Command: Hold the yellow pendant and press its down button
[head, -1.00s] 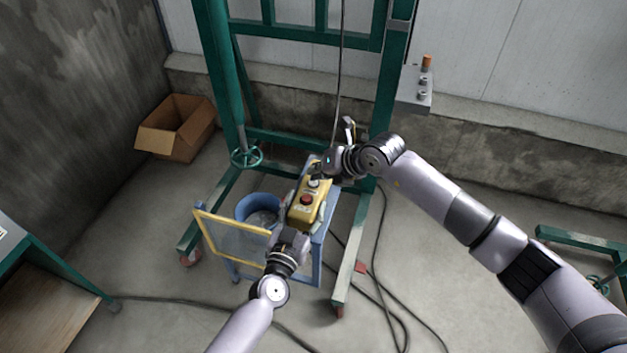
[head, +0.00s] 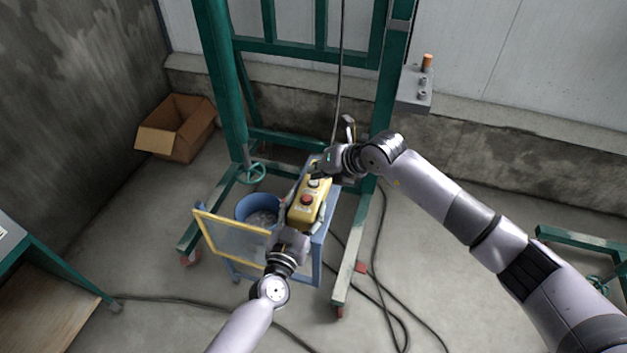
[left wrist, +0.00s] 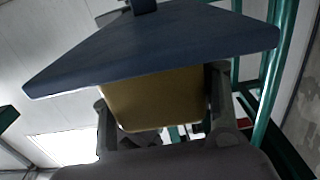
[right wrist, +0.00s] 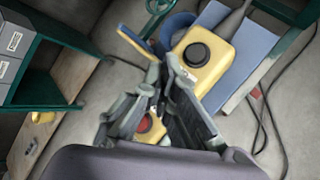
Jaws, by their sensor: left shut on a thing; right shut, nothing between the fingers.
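The yellow pendant (head: 301,214) is in the middle of the head view, with a red button (head: 307,199) and a paler-looking button (head: 314,183) above it. My left gripper (head: 295,232) is shut on its lower end; in the left wrist view the yellow body (left wrist: 165,98) sits between the two fingers. My right gripper (head: 318,173) is shut and empty at the pendant's upper end. In the right wrist view its fingers (right wrist: 170,66) are beside a black button (right wrist: 197,54) and partly cover the red one (right wrist: 145,124). Whether they touch a button cannot be told.
A blue cart (head: 316,268) with a yellow-framed mesh panel (head: 232,240) and a blue bucket (head: 258,205) stands under the pendant. A green frame (head: 222,90) rises behind. A cardboard box (head: 177,128) is at the back left. Cables (head: 380,285) lie on the floor.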

